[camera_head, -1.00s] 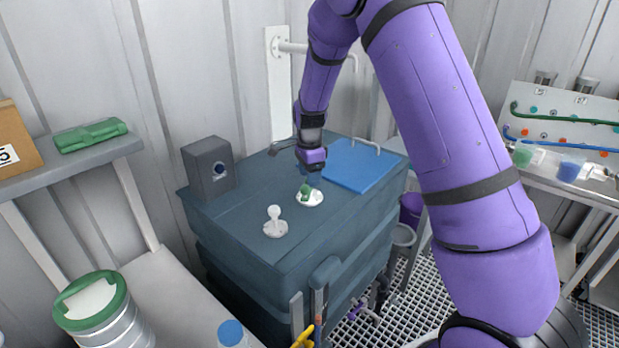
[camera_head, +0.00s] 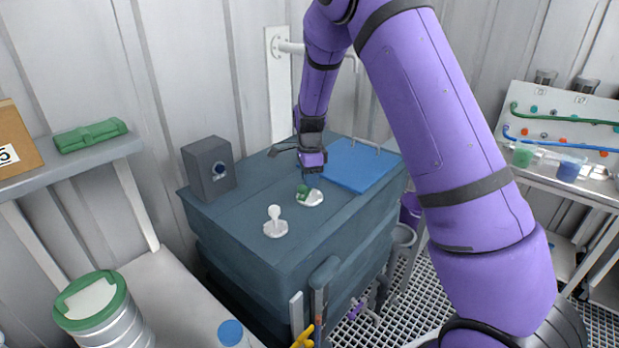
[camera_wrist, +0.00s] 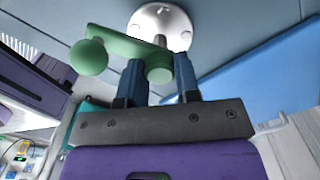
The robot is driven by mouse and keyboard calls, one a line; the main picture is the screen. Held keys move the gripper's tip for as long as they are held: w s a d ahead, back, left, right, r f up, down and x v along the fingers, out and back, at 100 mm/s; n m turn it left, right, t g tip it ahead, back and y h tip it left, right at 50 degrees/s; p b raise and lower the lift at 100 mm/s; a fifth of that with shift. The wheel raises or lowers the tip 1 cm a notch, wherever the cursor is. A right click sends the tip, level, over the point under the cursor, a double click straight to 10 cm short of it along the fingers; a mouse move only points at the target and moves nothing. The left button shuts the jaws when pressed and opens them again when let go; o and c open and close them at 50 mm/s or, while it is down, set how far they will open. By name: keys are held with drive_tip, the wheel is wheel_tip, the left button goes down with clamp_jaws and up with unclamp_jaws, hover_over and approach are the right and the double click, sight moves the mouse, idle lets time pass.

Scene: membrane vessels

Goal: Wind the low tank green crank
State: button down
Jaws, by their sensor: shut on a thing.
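The low tank (camera_head: 235,232) is a dark blue-grey box in the head view. The green crank (camera_head: 303,189) stands on a white round base (camera_head: 312,199) on its top. My gripper (camera_head: 305,179) reaches down to it from above. In the wrist view, the base (camera_wrist: 150,14) is at the top and the crank's green arm (camera_wrist: 118,42) runs to a round green knob (camera_wrist: 88,57) at left. My gripper (camera_wrist: 160,78) has one blue finger on each side of a green upright part of the crank, shut on it. The fingers partly hide that part.
A white knob on a round base (camera_head: 275,223) stands nearby on the tank top. A grey box (camera_head: 209,170) stands at the left corner. A blue panel with a handle (camera_head: 358,168) lies to the right. The tank's front left top is clear.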

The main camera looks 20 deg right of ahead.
drive_tip(key=m, duration=0.4)
drive_tip(key=c, duration=0.8)
unclamp_jaws()
wheel_tip(320, 180, up, 11)
drive_tip(key=shift+f, duration=0.1)
